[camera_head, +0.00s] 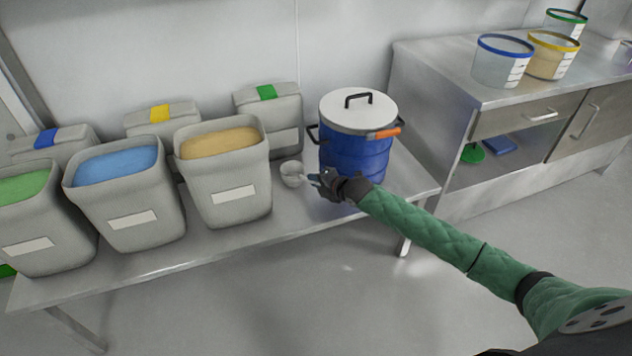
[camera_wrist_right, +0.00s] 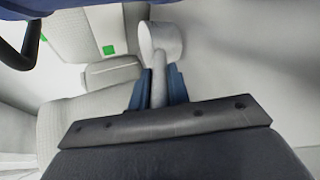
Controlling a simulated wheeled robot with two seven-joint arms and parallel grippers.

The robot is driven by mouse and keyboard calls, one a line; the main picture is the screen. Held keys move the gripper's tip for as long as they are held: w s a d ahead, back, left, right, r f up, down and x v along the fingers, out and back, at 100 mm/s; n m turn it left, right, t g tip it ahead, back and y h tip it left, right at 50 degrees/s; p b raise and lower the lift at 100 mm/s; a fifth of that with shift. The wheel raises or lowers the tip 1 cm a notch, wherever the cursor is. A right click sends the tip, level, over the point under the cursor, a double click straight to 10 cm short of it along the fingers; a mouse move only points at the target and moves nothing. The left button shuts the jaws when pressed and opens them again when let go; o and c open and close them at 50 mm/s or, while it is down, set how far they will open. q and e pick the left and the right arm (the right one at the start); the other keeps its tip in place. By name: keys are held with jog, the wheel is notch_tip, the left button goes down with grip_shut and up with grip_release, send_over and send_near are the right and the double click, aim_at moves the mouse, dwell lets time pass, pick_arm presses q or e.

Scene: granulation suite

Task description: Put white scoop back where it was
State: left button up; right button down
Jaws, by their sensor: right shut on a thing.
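The white scoop (camera_head: 293,174) is at the tip of my right gripper (camera_head: 318,180), between the tan-filled bin and the blue drum, over the steel bench. In the right wrist view the scoop's round cup (camera_wrist_right: 161,40) points away, and its handle lies between the blue fingers of the gripper (camera_wrist_right: 158,88), which is shut on it. Whether the scoop touches the bench cannot be told. My left gripper is not in view.
A blue drum (camera_head: 352,155) with a white lid stands just right of the scoop. Open bins of tan (camera_head: 222,190), blue (camera_head: 125,205) and green (camera_head: 40,235) material stand left on the bench (camera_head: 190,245). Closed bins stand behind. A steel cabinet (camera_head: 450,75) with clear buckets is at right.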

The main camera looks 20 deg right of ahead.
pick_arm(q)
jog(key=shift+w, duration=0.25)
pick_arm(e)
jog(key=shift+f, duration=0.1)
